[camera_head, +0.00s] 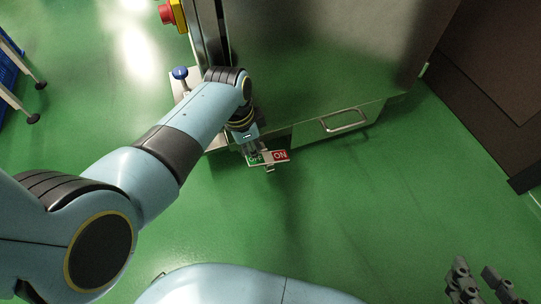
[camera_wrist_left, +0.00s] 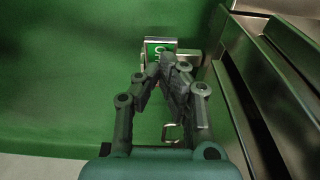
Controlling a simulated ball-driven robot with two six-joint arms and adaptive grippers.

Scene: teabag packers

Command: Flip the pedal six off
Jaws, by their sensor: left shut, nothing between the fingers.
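The pedal six (camera_head: 281,155) is a small plate low at the front of the steel machine, with a green OFF half on the left and a red ON half on the right. A metal piece sticks out at its front. My left gripper (camera_head: 257,153) is shut and empty, right at the green half and partly covering it. In the left wrist view, the fingertips (camera_wrist_left: 168,62) meet just in front of the green label (camera_wrist_left: 154,46). I cannot tell whether they touch it, nor which way the pedal is tipped. My right gripper (camera_head: 482,280) is open and empty at the lower right.
The steel machine (camera_head: 310,60) stands behind the pedal, with a drawer handle (camera_head: 343,120) to the right. A blue knob (camera_head: 180,72) and a red emergency button (camera_head: 166,14) are at its left. A dark cabinet (camera_head: 490,80) stands at right. The green floor in front is clear.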

